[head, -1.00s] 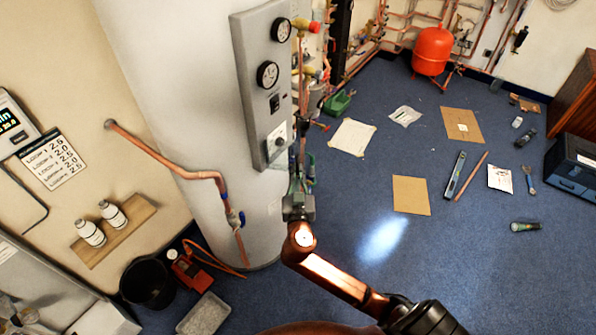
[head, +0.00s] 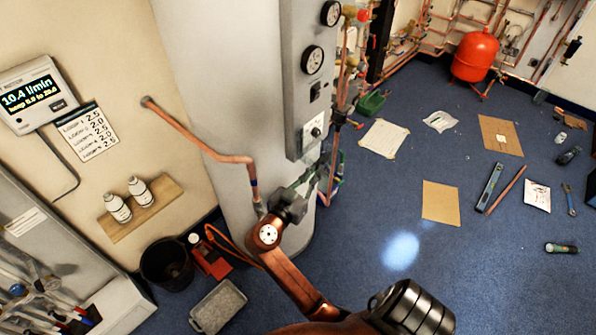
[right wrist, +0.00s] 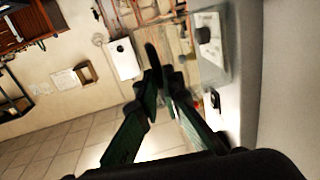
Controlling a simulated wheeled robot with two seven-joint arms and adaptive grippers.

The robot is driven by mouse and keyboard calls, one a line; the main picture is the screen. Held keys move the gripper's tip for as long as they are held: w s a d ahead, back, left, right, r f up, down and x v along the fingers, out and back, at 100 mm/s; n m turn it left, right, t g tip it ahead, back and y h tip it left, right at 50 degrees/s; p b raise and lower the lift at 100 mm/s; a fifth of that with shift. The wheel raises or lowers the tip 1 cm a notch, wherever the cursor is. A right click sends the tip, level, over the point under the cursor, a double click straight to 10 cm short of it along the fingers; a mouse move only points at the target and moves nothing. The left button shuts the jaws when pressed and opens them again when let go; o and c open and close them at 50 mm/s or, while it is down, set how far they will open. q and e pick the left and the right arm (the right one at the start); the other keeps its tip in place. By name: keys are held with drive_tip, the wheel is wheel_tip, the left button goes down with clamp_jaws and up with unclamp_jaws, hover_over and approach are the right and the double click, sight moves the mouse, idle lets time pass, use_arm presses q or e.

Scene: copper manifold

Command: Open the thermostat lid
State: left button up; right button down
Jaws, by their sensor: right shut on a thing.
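The thermostat (head: 312,130) is a pale plate with a dark knob, low on the tall grey control panel (head: 299,75) on the white cylinder. In the right wrist view its plate and knob (right wrist: 208,45) show to the right of the fingers. My right gripper (head: 322,168) reaches up to just below the thermostat. In the right wrist view its green-black fingers (right wrist: 160,72) are nearly together, shut on what seems to be the thermostat lid. My left gripper is not in view.
Two gauges sit above the thermostat on the panel. A copper pipe (head: 200,145) crosses the cylinder's left side. A black bucket (head: 167,263) and a red tool (head: 211,260) stand at its foot. The blue floor to the right holds scattered papers and tools.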

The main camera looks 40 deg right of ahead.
drive_tip(key=shift+r, duration=0.15)
drive_tip(key=c, duration=2.4)
unclamp_jaws()
drive_tip(key=shift+o, duration=1.6)
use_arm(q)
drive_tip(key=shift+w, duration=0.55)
use_arm(e)
drive_tip(key=v, duration=0.7)
drive_tip(key=shift+a, duration=0.3)
